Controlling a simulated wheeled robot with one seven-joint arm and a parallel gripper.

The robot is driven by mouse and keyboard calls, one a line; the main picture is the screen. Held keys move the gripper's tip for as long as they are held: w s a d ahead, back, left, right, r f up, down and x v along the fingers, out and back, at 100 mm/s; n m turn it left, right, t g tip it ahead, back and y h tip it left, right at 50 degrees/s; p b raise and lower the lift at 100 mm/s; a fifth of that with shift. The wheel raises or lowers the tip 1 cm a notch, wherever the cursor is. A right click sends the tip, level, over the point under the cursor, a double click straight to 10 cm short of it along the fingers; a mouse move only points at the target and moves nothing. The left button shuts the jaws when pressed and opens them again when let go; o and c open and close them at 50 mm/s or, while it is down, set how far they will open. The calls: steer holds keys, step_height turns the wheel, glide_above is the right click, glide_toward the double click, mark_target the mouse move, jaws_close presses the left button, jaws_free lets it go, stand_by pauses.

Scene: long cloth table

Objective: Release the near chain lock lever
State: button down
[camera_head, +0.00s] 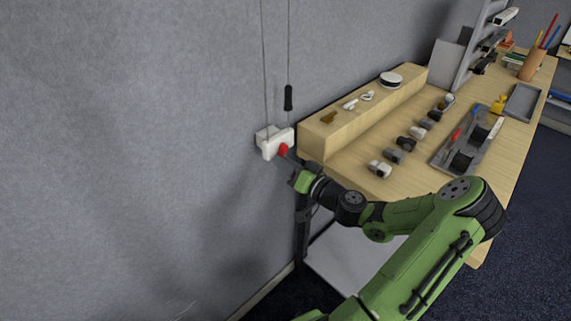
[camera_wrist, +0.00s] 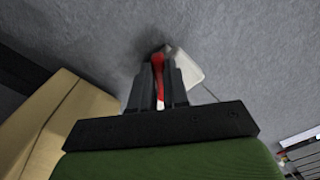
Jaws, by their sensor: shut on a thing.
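The chain lock is a white box (camera_head: 268,141) on the grey wall, just left of the wooden bench. Its red lever (camera_head: 283,150) sticks out on the right side of the box. My gripper (camera_head: 289,159) reaches the lever from the lower right and is shut on it. In the wrist view the red lever (camera_wrist: 158,75) sits between my two dark fingers (camera_wrist: 159,92), and the white box (camera_wrist: 186,70) shows behind the right finger. The fingers hide part of the lever, and I cannot tell its exact angle.
Two thin cords (camera_head: 264,60) run up the wall from the lock, one with a black handle (camera_head: 288,98). The wooden bench (camera_head: 345,158) with a raised shelf (camera_head: 340,122) stands close on the right, carrying several small items. The wall to the left is clear.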

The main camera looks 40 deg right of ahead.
steer(key=shift+a+r+m, duration=0.1)
steer(key=shift+m, duration=0.2)
steer(key=m+p, duration=0.1)
steer(key=m, duration=0.1)
steer(key=a+r+m+p, duration=0.1)
steer(key=m+p, duration=0.1)
steer(key=shift+a+r+m+p, duration=0.1)
steer(key=shift+r+m+p, duration=0.2)
steer(key=shift+m+p, duration=0.55)
steer(key=shift+r+m+p, duration=0.25)
steer(key=shift+m+p, duration=0.25)
steer(key=shift+m, duration=0.65)
steer(key=c, duration=1.1)
jaws_free()
steer(key=s, duration=1.6)
steer(key=shift+d, duration=0.2)
